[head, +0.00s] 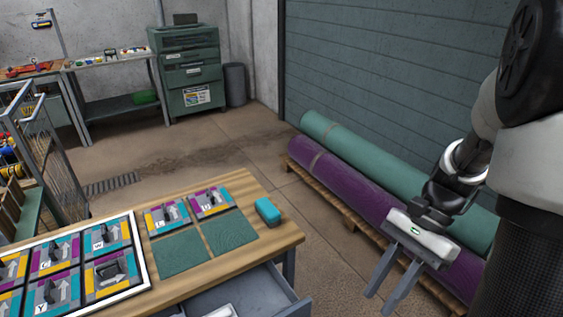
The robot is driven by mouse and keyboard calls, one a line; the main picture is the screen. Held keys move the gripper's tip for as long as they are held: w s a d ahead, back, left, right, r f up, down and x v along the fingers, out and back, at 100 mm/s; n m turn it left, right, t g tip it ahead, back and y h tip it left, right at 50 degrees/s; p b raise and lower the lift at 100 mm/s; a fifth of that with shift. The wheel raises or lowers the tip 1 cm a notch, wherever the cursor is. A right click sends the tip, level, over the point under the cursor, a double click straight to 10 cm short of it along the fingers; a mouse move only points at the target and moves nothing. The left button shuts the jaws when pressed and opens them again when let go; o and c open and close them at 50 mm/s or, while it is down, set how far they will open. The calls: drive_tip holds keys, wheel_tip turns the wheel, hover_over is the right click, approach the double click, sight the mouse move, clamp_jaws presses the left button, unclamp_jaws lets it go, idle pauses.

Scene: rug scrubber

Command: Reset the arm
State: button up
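My arm comes in from the right side of the head view. My gripper (393,277) hangs at its end, to the right of the wooden table and in front of the rolled rugs. Its two grey fingers point down and stand apart, with nothing seen between them. It is clear of the table and touches nothing that I can see.
The wooden table (262,239) holds a framed panel (142,270) of patterned tiles, two loose tiles, two green squares (229,231) and a teal block (268,211). Its drawer (243,291) is open. Purple (333,180) and green (372,157) rugs lie on a pallet.

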drive_tip(key=a+r+n+t+h+p, duration=0.2)
drive_tip(key=r+n+t+p, duration=0.2)
drive_tip(key=r, duration=0.8)
drive_tip(key=a+r+n+t+h+p, duration=0.3)
drive_tip(key=r+n+t, duration=0.3)
drive_tip(key=r+n, duration=0.3)
wheel_tip(320, 180, up, 4)
drive_tip(key=shift+s+r+p, duration=0.15)
drive_tip(key=shift+s+p, duration=0.3)
drive_tip(key=shift+p, duration=0.45)
drive_tip(key=shift+a, duration=0.1)
